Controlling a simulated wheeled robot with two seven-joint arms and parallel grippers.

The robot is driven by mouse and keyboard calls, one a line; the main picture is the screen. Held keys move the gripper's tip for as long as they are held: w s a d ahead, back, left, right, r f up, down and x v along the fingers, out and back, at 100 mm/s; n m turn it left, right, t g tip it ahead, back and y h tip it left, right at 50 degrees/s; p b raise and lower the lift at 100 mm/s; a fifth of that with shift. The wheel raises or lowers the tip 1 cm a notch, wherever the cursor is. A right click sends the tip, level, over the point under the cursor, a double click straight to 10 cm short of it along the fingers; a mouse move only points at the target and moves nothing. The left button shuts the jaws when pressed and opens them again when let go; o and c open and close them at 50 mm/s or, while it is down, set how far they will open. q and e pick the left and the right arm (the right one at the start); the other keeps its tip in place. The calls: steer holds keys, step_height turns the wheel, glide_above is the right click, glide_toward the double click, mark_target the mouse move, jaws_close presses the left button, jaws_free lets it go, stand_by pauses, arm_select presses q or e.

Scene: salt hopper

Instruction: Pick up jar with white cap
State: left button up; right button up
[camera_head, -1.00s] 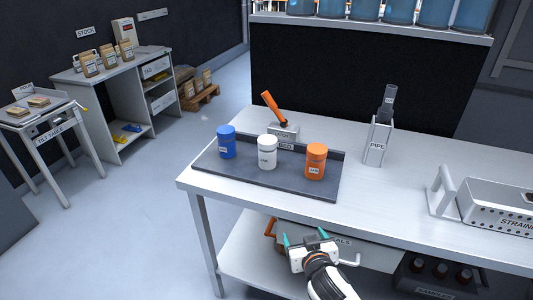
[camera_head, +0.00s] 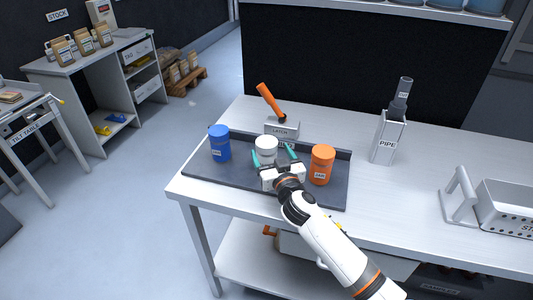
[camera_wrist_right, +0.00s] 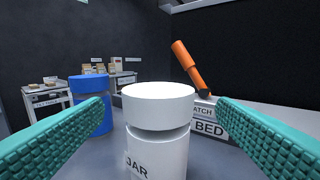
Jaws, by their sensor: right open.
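The jar with the white cap (camera_head: 265,146) stands upright on the dark tray (camera_head: 228,178), between a blue jar (camera_head: 219,143) and an orange jar (camera_head: 321,164). In the right wrist view the white jar (camera_wrist_right: 158,130) fills the middle, its label partly visible. My right gripper (camera_head: 274,158) is open, its teal fingers on either side of the white jar. In the right wrist view gaps show between the fingers and the jar. The gripper hides the jar's lower part in the head view. My left gripper is not in view.
A pipe holder (camera_head: 387,138) and a strainer (camera_head: 506,208) are farther right on the white table (camera_head: 405,205). The blue and orange jars stand close on both sides.

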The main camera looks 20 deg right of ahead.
mark_target(265, 142)
steer(key=shift+w, duration=0.4)
steer(key=w+p, duration=0.1)
steer(key=w, duration=0.3)
steer(key=shift+w+a, duration=0.1)
steer(key=shift+w, duration=0.5)
steer(key=shift+c, duration=1.6)
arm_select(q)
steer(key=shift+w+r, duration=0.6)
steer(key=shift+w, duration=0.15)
arm_select(e)
steer(key=c, duration=0.9)
